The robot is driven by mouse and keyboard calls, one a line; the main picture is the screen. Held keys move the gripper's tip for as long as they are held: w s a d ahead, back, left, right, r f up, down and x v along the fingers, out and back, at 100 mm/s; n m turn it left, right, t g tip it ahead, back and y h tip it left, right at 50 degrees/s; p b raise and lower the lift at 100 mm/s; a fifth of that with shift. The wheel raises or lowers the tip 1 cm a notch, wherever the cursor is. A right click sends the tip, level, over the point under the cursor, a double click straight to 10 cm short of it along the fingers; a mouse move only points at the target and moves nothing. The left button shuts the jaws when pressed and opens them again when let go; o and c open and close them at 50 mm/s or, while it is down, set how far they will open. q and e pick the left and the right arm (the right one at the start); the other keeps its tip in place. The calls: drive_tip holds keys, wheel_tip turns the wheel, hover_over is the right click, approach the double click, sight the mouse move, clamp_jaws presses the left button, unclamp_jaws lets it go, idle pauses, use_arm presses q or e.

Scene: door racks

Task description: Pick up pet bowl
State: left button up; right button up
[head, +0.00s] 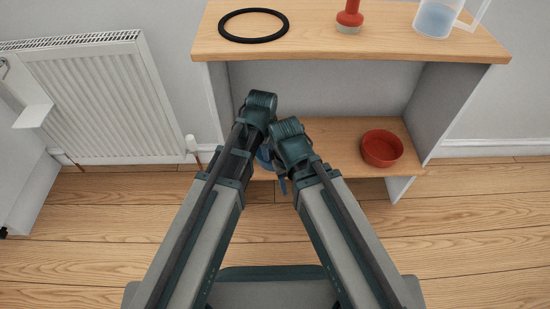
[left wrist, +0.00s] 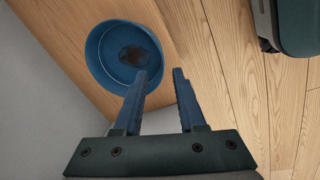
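A round blue bowl with a dark brown patch inside, which I take as the pet bowl (left wrist: 98,50), sits on a wooden surface in the left wrist view. In the head view only a bit of blue (head: 264,158) shows between my arms; most of it is hidden.
A red bowl (head: 381,150) stands on the lower shelf (head: 338,132) at right. The upper shelf (head: 318,45) holds a black ring (head: 253,38), a red-topped item (head: 349,17) and a jug (head: 436,20). A radiator (head: 100,98) is at left.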

use_arm(q)
drive_tip(key=b, duration=0.4)
hover_over(269, 166)
drive_tip(key=f, duration=0.3)
drive_tip(key=s+f, duration=0.1)
drive_tip(key=f, duration=0.1)
drive_tip(key=shift+d, duration=0.1)
drive_tip(key=f+b, duration=0.2)
drive_tip(key=w+f+b, duration=0.1)
drive_tip(key=f+b, duration=0.2)
drive_tip(key=shift+f, duration=0.15)
drive_tip(key=shift+c, duration=0.3)
clamp_jaws()
idle(0.5)
